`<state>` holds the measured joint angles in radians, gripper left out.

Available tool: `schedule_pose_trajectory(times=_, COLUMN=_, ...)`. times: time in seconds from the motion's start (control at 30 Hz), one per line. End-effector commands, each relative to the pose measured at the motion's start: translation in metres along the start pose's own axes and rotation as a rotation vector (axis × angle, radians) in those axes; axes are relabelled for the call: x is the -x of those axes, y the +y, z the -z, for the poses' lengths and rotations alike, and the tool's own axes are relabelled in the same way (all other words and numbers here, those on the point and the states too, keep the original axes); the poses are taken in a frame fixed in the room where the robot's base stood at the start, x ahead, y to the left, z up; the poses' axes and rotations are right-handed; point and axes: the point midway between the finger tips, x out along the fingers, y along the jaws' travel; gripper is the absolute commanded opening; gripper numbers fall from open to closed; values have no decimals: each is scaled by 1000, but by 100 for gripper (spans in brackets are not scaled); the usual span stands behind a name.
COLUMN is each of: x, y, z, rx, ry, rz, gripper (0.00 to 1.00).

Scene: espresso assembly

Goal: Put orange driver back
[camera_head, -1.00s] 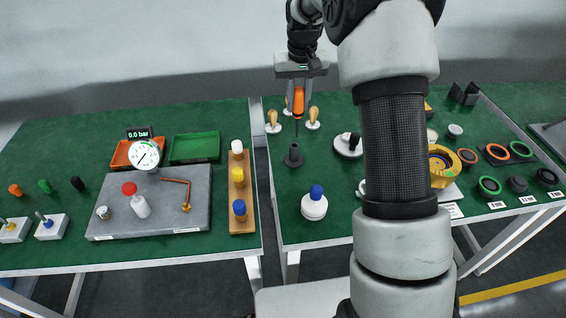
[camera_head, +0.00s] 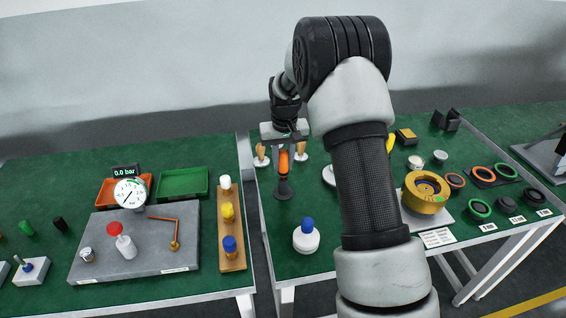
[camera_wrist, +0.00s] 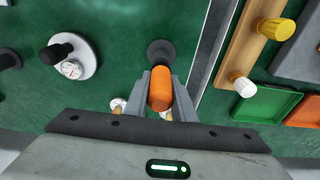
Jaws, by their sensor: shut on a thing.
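The orange driver (camera_head: 284,161) is upright in my gripper (camera_head: 285,150), whose fingers are shut around its handle. Directly below it stands the black driver holder (camera_head: 283,191) on the green right-hand table. The shaft seems to be inside the holder, but I cannot tell how deep. In the wrist view the orange handle (camera_wrist: 160,90) sits between the fingertips, with the round dark holder (camera_wrist: 161,50) just beyond it.
Wooden-handled tools (camera_head: 262,155) stand close to my gripper. A white round base with a black knob (camera_wrist: 70,60) is off to one side. A gap separates the two tables.

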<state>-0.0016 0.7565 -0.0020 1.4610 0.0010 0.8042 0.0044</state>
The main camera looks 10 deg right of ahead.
Motion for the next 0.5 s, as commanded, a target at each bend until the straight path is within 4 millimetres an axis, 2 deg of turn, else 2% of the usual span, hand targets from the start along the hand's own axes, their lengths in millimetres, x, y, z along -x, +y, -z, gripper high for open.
schedule_pose_trajectory(times=0.23, x=-3, y=0, z=0, rx=0, ry=1, rz=0, gripper=0)
schedule_pose_trajectory(times=0.27, x=-3, y=0, z=0, rx=0, ry=0, rz=0, gripper=25)
schedule_pose_trajectory(times=0.3, x=-2, y=0, z=0, rx=0, ry=1, rz=0, gripper=32)
schedule_pose_trajectory(times=0.37, x=-2, y=0, z=0, rx=0, ry=0, rz=0, gripper=42)
schedule_pose_trajectory(times=0.5, x=-2, y=0, z=0, rx=0, ry=0, rz=0, gripper=42)
